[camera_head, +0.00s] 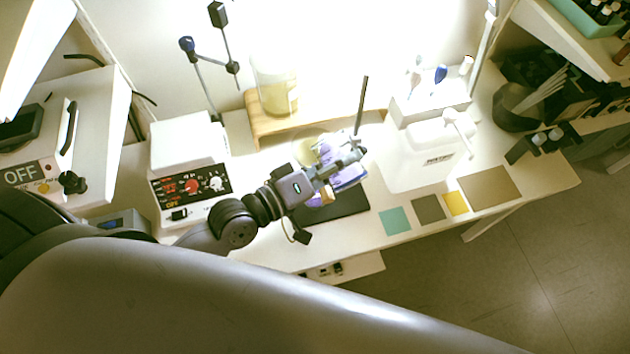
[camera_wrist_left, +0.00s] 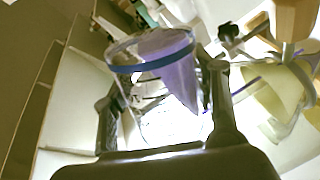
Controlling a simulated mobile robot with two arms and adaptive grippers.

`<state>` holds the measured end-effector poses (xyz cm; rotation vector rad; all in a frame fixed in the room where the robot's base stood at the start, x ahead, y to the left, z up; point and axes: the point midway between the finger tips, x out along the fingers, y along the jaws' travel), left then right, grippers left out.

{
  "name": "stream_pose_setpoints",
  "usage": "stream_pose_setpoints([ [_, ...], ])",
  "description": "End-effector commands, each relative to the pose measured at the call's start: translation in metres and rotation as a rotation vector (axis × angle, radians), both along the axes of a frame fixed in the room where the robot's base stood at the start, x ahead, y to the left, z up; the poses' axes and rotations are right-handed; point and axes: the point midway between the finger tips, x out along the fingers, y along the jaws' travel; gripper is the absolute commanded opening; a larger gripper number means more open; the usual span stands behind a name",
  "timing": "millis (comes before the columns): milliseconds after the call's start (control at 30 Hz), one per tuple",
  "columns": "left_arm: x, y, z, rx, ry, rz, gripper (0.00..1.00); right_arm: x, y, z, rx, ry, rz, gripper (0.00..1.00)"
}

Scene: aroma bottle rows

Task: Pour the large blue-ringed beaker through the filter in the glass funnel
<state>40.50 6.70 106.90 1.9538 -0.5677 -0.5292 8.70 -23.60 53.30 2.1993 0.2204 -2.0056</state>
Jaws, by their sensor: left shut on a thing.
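My left gripper (camera_head: 342,168) is shut on the large beaker (camera_head: 350,180), above the dark mat. In the left wrist view, the clear beaker (camera_wrist_left: 152,92) with its blue ring (camera_wrist_left: 150,62) sits between the fingers (camera_wrist_left: 160,105). It appears tilted, with purple liquid (camera_wrist_left: 168,60) slanted inside. The funnel (camera_wrist_left: 285,95) with a pale yellowish filter is right of the beaker in the wrist view. A thin purple streak runs between them; I cannot tell if it is a stream. In the head view the funnel (camera_head: 312,146) is partly hidden behind the gripper. My right gripper is not in view.
A large beaker of yellowish liquid (camera_head: 277,92) stands on a wooden shelf (camera_head: 262,126) behind. A hotplate (camera_head: 190,185) is to the left. A white jug (camera_head: 415,155) and a bottle rack (camera_head: 428,103) are to the right. Coloured squares lie along the front edge.

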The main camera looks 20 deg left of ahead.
Motion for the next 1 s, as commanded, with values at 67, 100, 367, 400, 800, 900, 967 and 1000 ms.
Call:
stream_pose_setpoints([
  [67, 0.0002, 0.0000, 0.0009, -0.001, -0.002, 0.000, 0.19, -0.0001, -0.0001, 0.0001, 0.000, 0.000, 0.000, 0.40],
  [100, 0.0002, 0.0000, 0.0009, -0.001, -0.002, 0.000, 0.19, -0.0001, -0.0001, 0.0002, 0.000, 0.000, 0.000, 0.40],
  [367, 0.0003, 0.0002, 0.0025, -0.012, 0.008, 0.000, 0.19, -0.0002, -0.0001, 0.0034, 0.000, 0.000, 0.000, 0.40],
  [400, 0.0003, 0.0002, 0.0027, -0.015, 0.011, 0.000, 0.19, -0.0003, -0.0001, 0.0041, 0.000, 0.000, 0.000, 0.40],
  [800, 0.0005, 0.0004, 0.0037, -0.036, 0.027, 0.000, 0.19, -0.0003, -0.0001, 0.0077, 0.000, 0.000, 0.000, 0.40],
  [900, 0.0005, 0.0005, 0.0036, -0.036, 0.027, 0.000, 0.19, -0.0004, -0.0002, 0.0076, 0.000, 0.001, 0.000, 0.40],
  [967, 0.0005, 0.0005, 0.0036, -0.036, 0.027, 0.000, 0.19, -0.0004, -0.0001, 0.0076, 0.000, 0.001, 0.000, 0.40],
  [1000, 0.0005, 0.0005, 0.0036, -0.036, 0.027, 0.000, 0.19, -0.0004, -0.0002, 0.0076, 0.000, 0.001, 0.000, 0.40],
])
